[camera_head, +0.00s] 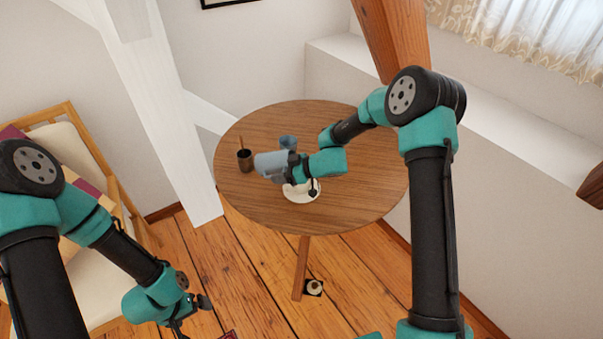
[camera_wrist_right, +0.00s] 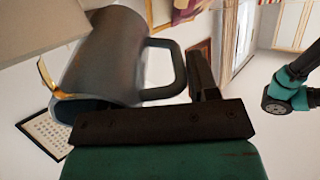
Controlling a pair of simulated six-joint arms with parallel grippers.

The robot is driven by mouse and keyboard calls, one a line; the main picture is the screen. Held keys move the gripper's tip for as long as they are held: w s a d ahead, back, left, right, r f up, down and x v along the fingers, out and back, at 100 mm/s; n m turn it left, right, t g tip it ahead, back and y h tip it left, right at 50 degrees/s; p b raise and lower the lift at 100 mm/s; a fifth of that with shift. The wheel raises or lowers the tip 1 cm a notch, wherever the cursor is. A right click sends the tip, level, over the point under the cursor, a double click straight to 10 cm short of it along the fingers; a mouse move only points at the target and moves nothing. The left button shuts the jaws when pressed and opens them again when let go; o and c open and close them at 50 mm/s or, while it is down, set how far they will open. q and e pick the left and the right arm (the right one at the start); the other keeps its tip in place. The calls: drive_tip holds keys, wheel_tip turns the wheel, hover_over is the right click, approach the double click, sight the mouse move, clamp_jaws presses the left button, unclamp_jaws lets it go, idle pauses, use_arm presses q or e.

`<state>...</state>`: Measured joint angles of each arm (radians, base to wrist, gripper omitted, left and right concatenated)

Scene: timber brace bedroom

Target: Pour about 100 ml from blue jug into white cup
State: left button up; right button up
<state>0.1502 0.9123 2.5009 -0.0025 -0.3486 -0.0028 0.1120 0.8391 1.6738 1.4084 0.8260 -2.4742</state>
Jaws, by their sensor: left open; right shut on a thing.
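The blue jug (camera_head: 270,164) is grey-blue and tipped well over on its side above the round table in the head view. It fills the upper left of the right wrist view (camera_wrist_right: 110,55), with its dark handle toward my gripper and a gold-coloured strip along its mouth. My right gripper (camera_head: 300,168) is shut on the jug; one dark finger shows beside the handle. A white piece (camera_head: 300,194), seemingly the white cup or its saucer, is below the gripper and partly hidden by it. I cannot see its contents. My left gripper (camera_head: 195,312) is open, low, away from the table.
The round wooden table (camera_head: 355,190) carries a dark brown cup (camera_head: 245,161) with a stick in it, left of the jug. A small blue-grey item (camera_head: 288,142) shows behind my right gripper. A white post (camera_head: 170,110) stands left of the table. The table's right side is bare.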

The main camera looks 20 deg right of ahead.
drive_tip(key=shift+s+d+r+t+y+b, duration=0.25)
drive_tip(key=shift+d+t+y+b, duration=0.2)
drive_tip(key=shift+y, duration=0.25)
idle(0.7)
drive_tip(key=shift+w+a+r, duration=0.1)
idle(0.3)
drive_tip(key=shift+y+b, duration=0.3)
idle(0.3)
drive_tip(key=h, duration=0.1)
drive_tip(key=a+g+h, duration=0.1)
drive_tip(key=h, duration=0.2)
drive_tip(key=shift+w+a+f+g, duration=0.2)
drive_tip(key=shift+w+f+g, duration=0.1)
drive_tip(key=shift+w+g, duration=0.05)
drive_tip(key=shift+r+h, duration=0.2)
drive_tip(key=shift+h, duration=0.2)
idle(1.6)
drive_tip(key=shift+a+f+g+h, duration=0.1)
drive_tip(key=shift+f+g+h, duration=0.05)
drive_tip(key=shift+g+h, duration=0.15)
